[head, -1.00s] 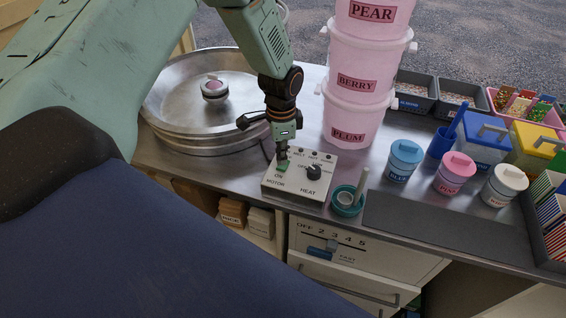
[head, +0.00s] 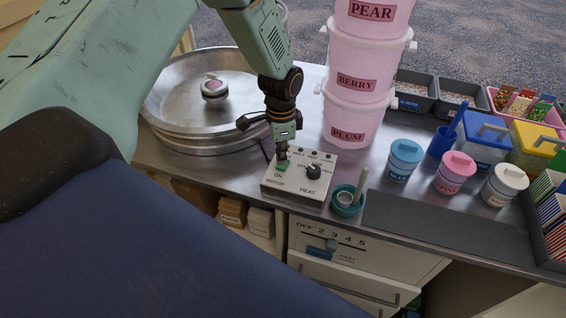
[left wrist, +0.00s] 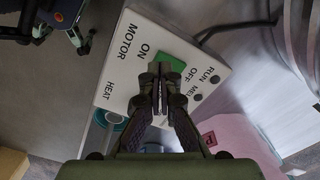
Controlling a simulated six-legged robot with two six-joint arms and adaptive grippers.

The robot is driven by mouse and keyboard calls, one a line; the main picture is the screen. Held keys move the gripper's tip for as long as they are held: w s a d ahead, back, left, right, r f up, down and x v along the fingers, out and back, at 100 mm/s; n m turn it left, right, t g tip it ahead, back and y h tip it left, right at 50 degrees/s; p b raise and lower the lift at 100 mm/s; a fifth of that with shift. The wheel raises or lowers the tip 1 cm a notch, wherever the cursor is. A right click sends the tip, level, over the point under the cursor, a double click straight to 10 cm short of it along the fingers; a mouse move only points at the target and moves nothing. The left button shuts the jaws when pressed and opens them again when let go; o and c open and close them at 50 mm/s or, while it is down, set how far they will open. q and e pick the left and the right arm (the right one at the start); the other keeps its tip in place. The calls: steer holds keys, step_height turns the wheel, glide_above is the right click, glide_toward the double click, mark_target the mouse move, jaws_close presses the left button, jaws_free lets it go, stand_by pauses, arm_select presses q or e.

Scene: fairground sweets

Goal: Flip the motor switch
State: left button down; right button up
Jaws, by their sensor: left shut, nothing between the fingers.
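The control box (head: 322,191) is a pale box with ON, MOTOR and HEAT labels and a black knob (head: 313,172). The green motor switch (head: 281,168) is at its left side, beside the ON label. My left gripper (head: 282,157) points down at the switch, shut and empty, its tips at or just above it; I cannot tell if they touch. In the left wrist view the shut fingertips (left wrist: 158,72) overlap part of the green switch (left wrist: 178,54), between the ON and OFF labels. The switch's tilt is unclear. My right gripper is not in view.
A round metal pan (head: 160,105) stands left of the box. Stacked pink tubs (head: 352,98) stand close behind it. A teal cup (head: 346,201) with a stick is at its right front corner. Colored jars (head: 404,160) stand farther right, behind a dark mat (head: 440,228).

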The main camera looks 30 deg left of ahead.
mark_target(281, 167)
arm_select(q)
steer(key=shift+f+b, duration=0.55)
steer(key=shift+f, duration=0.35)
stand_by(0.4)
steer(key=shift+r, duration=0.15)
steer(key=shift+r+p, duration=3.1)
steer(key=shift+r, duration=0.35)
steer(key=shift+f, duration=0.1)
